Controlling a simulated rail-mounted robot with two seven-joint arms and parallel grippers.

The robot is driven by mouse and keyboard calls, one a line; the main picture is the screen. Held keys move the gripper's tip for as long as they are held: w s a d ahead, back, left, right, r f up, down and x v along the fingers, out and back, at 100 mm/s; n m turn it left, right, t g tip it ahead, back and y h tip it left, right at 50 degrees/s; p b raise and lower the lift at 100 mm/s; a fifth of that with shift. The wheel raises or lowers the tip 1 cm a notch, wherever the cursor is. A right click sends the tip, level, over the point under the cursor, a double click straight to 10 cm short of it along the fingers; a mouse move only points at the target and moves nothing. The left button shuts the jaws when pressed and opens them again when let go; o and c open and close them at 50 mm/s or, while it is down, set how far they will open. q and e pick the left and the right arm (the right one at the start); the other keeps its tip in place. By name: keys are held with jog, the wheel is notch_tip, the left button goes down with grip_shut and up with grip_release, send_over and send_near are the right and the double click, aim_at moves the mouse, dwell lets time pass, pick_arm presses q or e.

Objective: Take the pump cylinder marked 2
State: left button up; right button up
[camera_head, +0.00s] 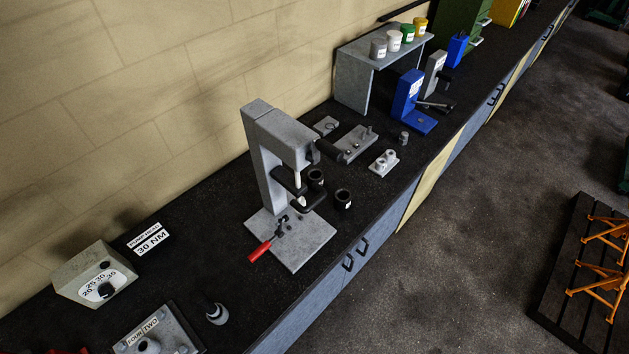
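Two short black cylinders stand close together on the dark bench by the grey press. The nearer one (343,199) has a small white label low on its side, too small to read. The farther one (316,179) stands behind and to its left, beside the press's black parts. I cannot tell which, if either, is the pump cylinder marked 2. Neither of my grippers shows in the head view.
The grey press (268,160) stands on a grey plate with a red-handled tool (260,251). A grey block with pegs (355,144) and a small light fitting (384,162) lie behind. A blue stand (408,98) is farther back. The bench's front edge is right of the cylinders.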

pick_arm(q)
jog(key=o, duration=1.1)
